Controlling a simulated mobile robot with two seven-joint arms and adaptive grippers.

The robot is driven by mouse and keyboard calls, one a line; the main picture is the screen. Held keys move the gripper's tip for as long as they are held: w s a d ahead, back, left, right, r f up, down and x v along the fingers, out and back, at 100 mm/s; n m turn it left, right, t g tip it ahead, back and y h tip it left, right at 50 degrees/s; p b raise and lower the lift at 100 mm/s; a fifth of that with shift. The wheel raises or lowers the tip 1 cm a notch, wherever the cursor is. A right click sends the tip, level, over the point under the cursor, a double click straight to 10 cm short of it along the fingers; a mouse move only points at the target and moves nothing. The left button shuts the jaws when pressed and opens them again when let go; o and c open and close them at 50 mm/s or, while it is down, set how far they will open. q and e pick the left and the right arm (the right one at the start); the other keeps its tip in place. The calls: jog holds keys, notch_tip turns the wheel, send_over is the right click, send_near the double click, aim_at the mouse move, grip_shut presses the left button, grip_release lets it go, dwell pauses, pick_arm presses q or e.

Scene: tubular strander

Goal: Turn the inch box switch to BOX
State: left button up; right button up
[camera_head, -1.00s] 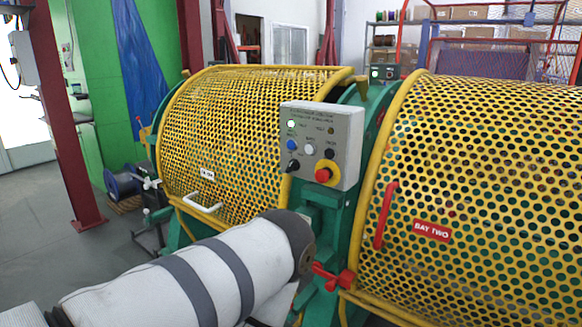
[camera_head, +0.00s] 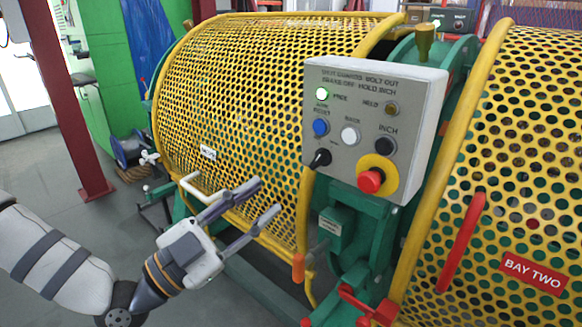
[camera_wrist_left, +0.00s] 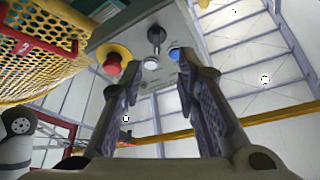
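The grey control box (camera_head: 362,135) stands between the two yellow mesh guards. Its black selector switch (camera_head: 320,158) is at the lower left of the panel, below a blue button (camera_head: 320,127); its lettering is too small to read. My left gripper (camera_head: 264,203) is open and empty, below and left of the box, in front of the left guard. In the left wrist view the box (camera_wrist_left: 140,45) lies beyond the open fingers (camera_wrist_left: 165,95), with the black switch (camera_wrist_left: 156,36) above and between them. My right gripper is not in view.
The left guard has a white handle (camera_head: 203,188). A red handle (camera_head: 461,243) is on the BAY TWO guard. Red clamp handles sit below the box.

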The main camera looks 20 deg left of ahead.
aim_at(314, 163)
pick_arm(q)
jog(key=x, duration=1)
jog(key=shift+w+d, duration=0.1)
jog(key=shift+d, duration=0.15)
grip_shut()
